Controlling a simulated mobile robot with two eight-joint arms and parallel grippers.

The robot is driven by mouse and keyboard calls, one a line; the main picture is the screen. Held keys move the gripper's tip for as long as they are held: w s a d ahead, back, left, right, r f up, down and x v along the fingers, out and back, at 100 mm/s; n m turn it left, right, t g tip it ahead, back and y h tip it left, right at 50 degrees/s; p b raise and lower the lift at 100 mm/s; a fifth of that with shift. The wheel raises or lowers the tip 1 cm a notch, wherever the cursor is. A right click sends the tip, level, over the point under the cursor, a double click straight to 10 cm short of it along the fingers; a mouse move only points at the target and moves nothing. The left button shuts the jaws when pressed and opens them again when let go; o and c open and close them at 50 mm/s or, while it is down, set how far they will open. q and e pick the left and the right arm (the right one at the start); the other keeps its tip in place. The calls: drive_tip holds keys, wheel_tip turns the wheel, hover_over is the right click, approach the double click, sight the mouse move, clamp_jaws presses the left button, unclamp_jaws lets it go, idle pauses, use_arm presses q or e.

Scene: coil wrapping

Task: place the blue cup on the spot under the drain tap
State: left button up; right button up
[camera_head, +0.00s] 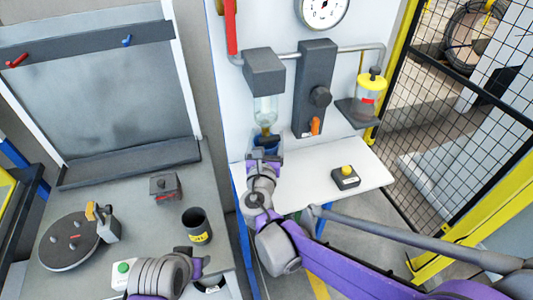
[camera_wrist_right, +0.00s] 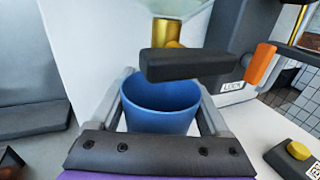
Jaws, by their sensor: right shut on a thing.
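The blue cup (camera_head: 268,141) is upright between the fingers of my right gripper (camera_head: 265,152), which is shut on it. The right wrist view shows the cup (camera_wrist_right: 160,108) with a finger on either side and its open top facing up. The brass drain tap (camera_wrist_right: 167,32) with its black handle (camera_wrist_right: 185,65) is just above and beyond the cup's rim. In the head view the tap hangs below the glass vessel (camera_head: 265,108). The spot under the tap is hidden, and I cannot tell whether the cup touches the white shelf. My left gripper (camera_head: 203,266) is low over the grey table; its fingers are unclear.
A yellow-button box (camera_head: 345,177) stands on the white shelf (camera_head: 300,180) to the right. An orange lock lever (camera_head: 315,126) is on the panel. A black cup with a yellow label (camera_head: 197,226), a small grey box (camera_head: 165,188) and a turntable (camera_head: 68,241) stand on the grey table.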

wheel_tip(320, 180, down, 3)
drive_tip(key=shift+w+r, duration=0.1)
drive_tip(key=shift+r, duration=0.05)
drive_tip(key=shift+s+f, duration=0.2)
drive_tip(key=shift+f, duration=0.4)
wheel_tip(320, 180, down, 3)
drive_tip(key=shift+r+b, duration=0.15)
drive_tip(key=shift+b, duration=0.25)
drive_tip(key=shift+w+f, duration=0.2)
drive_tip(key=shift+w, duration=0.1)
drive_tip(key=shift+f, duration=0.25)
drive_tip(key=o, duration=1)
drive_tip(key=shift+o, duration=0.2)
drive_tip(key=shift+s+r, duration=0.1)
